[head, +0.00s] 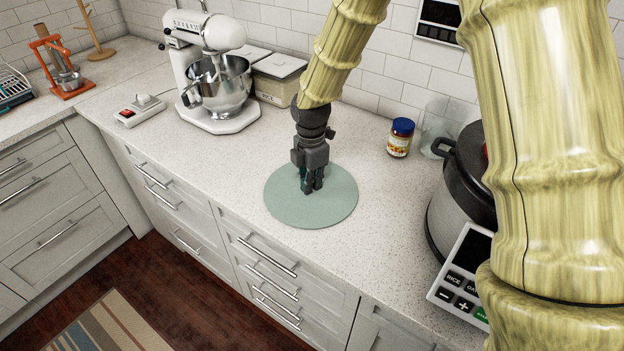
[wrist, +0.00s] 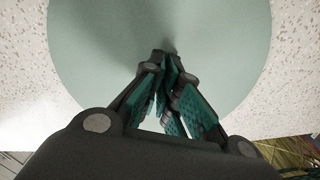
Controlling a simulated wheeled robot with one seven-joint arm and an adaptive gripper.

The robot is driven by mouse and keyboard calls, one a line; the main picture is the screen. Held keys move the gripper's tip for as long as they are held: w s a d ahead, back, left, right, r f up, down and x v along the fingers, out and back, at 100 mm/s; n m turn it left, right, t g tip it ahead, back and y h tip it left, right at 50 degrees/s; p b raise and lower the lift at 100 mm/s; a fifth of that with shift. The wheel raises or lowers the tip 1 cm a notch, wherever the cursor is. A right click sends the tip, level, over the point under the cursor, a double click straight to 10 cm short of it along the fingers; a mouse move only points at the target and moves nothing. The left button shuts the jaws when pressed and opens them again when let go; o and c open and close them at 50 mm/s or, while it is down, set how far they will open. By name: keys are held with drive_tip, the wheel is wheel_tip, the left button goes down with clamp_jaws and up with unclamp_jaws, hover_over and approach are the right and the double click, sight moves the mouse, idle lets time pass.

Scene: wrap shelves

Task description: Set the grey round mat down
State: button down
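The grey round mat (head: 285,205) is a flat grey-green disc over the counter, left of the jar. It looks level, and I cannot tell whether a small gap lies under it. It also fills much of the wrist view (wrist: 90,50). My gripper (head: 311,190) points down at the mat's middle. In the wrist view its green-padded fingers (wrist: 168,62) draw together at the tips, shut on the mat. The exact contact at the tips is hidden by the fingers.
A stand mixer (head: 215,75) and lidded containers (head: 278,80) stand behind left. A jar (head: 400,138), a clear glass (head: 437,125) and a rice cooker (head: 458,190) stand to the right. The counter's front edge is close to the mat. Speckled counter left of the mat is free.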

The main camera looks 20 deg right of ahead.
drive_tip(key=shift+f, duration=0.1)
drive_tip(key=c, duration=1.6)
unclamp_jaws()
drive_tip(key=shift+c, duration=0.2)
wheel_tip(320, 180, up, 12)
drive_tip(key=b, duration=0.1)
drive_tip(key=shift+b, duration=0.4)
